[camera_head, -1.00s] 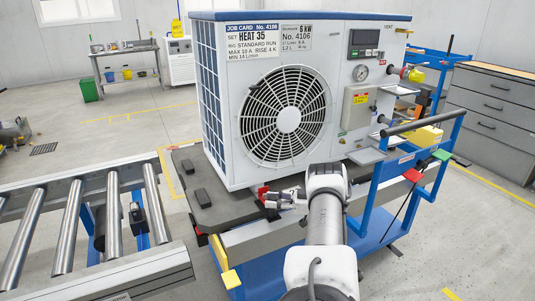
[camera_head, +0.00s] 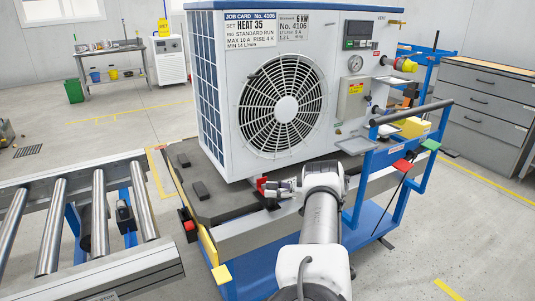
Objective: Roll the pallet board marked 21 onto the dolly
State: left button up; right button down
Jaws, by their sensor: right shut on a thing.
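The pallet board (camera_head: 228,203) is a dark grey slab under a large white and blue heat pump unit (camera_head: 212,110). I cannot read a 21 on it. It lies over the dolly (camera_head: 375,222), a blue cart with a raised frame and dark push bar at the right. The board's left edge is near the dolly's yellow left end. My right gripper (camera_head: 271,188) is shut at a small red and black grip on the board's front edge, below the fan; its fingertips are partly hidden. My left gripper is not in view.
A roller conveyor (camera_head: 100,262) stands at the left, beside the dolly's left end. Grey drawer cabinets (camera_head: 485,108) stand at the right. A bench (camera_head: 118,48) and a green bin (camera_head: 74,90) are at the back left. Open floor lies between.

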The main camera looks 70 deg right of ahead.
jog(key=shift+s+d+b, duration=0.3)
jog(key=shift+b, duration=0.05)
jog(key=shift+s+d+r+b, duration=0.1)
jog(key=shift+s+d+b, duration=0.35)
jog(key=shift+b, duration=0.6)
jog(key=shift+s+d, duration=0.45)
jog(key=c, duration=0.9)
grip_release()
jog(key=shift+o, duration=1.3)
jog(key=shift+w, duration=0.1)
jog(key=shift+w+a, duration=0.1)
